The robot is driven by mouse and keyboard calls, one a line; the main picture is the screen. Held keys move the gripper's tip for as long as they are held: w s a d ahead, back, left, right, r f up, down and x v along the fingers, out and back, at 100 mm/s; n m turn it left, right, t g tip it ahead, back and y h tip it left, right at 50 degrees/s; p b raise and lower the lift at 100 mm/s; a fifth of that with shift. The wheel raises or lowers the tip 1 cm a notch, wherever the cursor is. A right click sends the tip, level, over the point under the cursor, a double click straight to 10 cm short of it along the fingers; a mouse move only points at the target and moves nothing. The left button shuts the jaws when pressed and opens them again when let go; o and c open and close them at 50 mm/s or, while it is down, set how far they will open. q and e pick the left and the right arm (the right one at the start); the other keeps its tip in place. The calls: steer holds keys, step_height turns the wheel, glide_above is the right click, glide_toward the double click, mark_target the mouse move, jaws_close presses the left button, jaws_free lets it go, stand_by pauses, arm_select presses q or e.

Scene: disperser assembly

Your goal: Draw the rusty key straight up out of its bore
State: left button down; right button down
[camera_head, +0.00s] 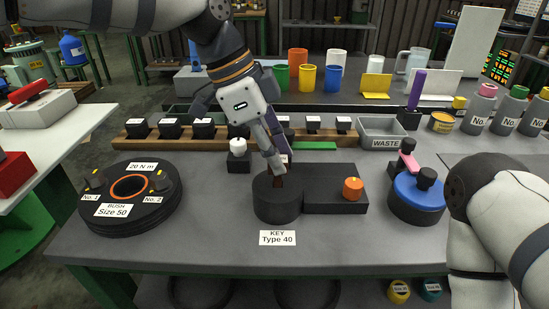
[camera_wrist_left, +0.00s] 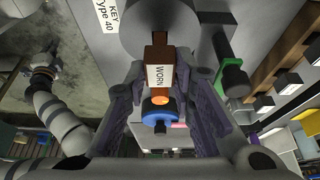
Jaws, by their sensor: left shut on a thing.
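The rusty key (camera_head: 277,181) is a brown bar standing upright at the top of a black round hub (camera_head: 277,203). In the left wrist view the key (camera_wrist_left: 158,50) carries a white tag reading WORN, and its far end meets the hub (camera_wrist_left: 178,22). How deep it sits in the bore is hidden. My left gripper (camera_head: 276,160) comes down from above and is shut on the key's upper part. My right arm shows at the right; its far end (camera_wrist_left: 42,62) is too small in the left wrist view to tell the fingers.
A black block (camera_head: 335,198) with an orange knob (camera_head: 353,188) adjoins the hub on the right. A blue-topped disc (camera_head: 417,193) stands further right, a black bush disc (camera_head: 130,200) left. A wooden rack (camera_head: 133,142) and a waste tray (camera_head: 382,142) lie behind.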

mark_target(287, 159)
arm_select(q)
steer(key=shift+r, duration=1.95)
